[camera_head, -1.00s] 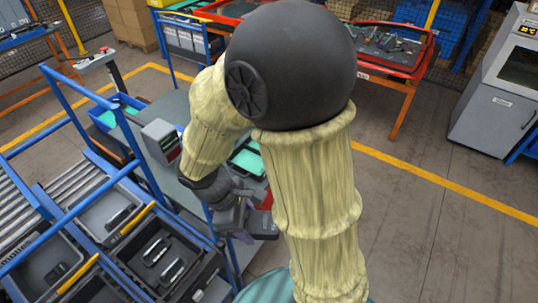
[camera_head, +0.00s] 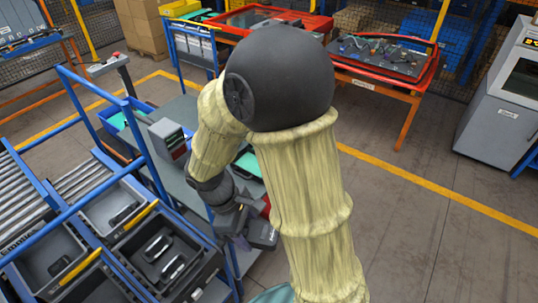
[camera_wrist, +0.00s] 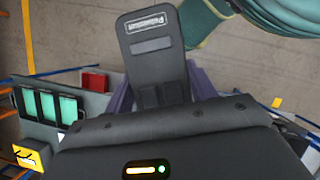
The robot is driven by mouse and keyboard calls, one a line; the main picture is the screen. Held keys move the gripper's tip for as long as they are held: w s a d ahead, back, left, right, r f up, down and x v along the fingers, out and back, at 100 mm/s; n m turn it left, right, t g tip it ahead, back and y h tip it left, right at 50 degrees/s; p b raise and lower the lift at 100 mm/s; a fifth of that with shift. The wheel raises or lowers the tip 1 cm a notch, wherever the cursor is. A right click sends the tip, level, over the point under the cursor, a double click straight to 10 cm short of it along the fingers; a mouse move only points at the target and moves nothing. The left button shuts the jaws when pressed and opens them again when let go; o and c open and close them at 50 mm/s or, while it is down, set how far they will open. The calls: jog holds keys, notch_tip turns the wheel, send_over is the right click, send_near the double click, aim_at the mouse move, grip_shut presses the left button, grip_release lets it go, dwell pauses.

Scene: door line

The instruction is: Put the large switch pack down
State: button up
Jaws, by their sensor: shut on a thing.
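My gripper (camera_wrist: 160,92) has purple fingers and is shut on a flat dark grey pack with a pale label, the switch pack (camera_wrist: 150,35). The pack stands out beyond the fingers in the wrist view, with floor behind it. In the head view my gripper (camera_head: 246,236) hangs beside the edge of the grey bench (camera_head: 182,108), and the fingers are hard to make out there. The pack (camera_head: 263,236) shows as a dark block at the gripper.
Dark bins (camera_head: 160,255) with black parts stand on a blue-framed rack at lower left. A boxy grey device (camera_head: 170,138) and teal panels (camera_wrist: 48,106) are on the bench. A red box (camera_wrist: 95,82) lies close by.

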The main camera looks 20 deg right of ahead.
jog(key=w+d+f+m+y+b, duration=0.1)
jog(key=w+f+m+b, duration=0.2)
jog(key=f, duration=0.7)
jog(key=w+d+f+m+g+y+b, duration=0.1)
jog(key=w+d+f+m+b, duration=0.1)
jog(key=w+f, duration=0.5)
jog(key=w+d+f+m+y+b, duration=0.1)
jog(key=w+f+m+b, duration=0.4)
jog(key=f, duration=1)
jog(key=shift+w+d+f+m+g+y, duration=0.15)
jog(key=shift+d+f+m+g+y, duration=0.2)
jog(key=shift+d+m, duration=0.4)
jog(key=shift+d, duration=0.1)
